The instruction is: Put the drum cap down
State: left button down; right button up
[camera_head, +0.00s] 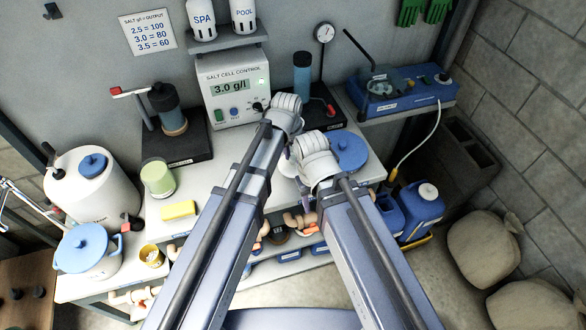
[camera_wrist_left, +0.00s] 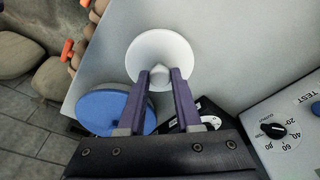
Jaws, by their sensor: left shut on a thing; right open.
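My left gripper (camera_head: 281,148) is over the bench, in front of the control box. Its two purple fingers in the left wrist view (camera_wrist_left: 160,76) are shut on the pointed middle of a white round piece (camera_wrist_left: 176,48), which I take for the drum cap. This piece is mostly hidden behind my arms in the head view (camera_head: 287,167). I cannot tell whether it touches the bench. A blue disc (camera_head: 349,151) lies beside it on the bench and shows in the left wrist view (camera_wrist_left: 103,110). My right gripper (camera_head: 303,188) is open, lower in the head view, its fingers mostly hidden.
The salt cell control box (camera_head: 230,85) stands behind. A white drum with a blue cap (camera_head: 93,165) and a blue-lidded pail (camera_head: 85,248) stand left. A green-topped cup (camera_head: 157,178) and yellow sponge (camera_head: 178,210) sit on the bench. Blue jugs (camera_head: 420,208) stand right.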

aim_at(293, 159)
pick_arm(q)
jog(key=shift+f+b, duration=1.9)
jog(key=shift+f, duration=0.05)
jog(key=shift+r, duration=0.15)
jog(key=c, duration=1.1)
grip_release()
jog(key=shift+f, duration=0.2)
jog(key=o, duration=0.5)
jog(key=shift+r, duration=0.15)
notch_tip(293, 159, up, 12)
jog(key=s+p, duration=0.1)
jog(key=p, duration=1.1)
jog(key=shift+s+a, duration=0.3)
jog(key=shift+a, duration=0.1)
